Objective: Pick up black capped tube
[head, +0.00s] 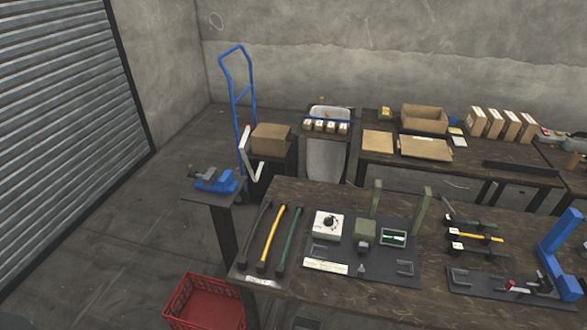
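Three long tubes lie side by side on a dark board at the left of the front workbench: a black tube (255,235), a yellow tube (272,240) and a green tube (290,238). Further right, three shorter pieces lie one behind another: a green one (472,223), a yellow one (474,235) and a dark one (477,248), each with a pale block at its left end. I cannot tell at this size which tube carries a black cap. Neither of my grippers is in view.
The front workbench (340,286) holds a white dial box (327,224), a green press (364,232) and a blue press (560,250). A blue vise (215,181) stands left. A red crate (205,303) is on the floor. The floor at left is clear.

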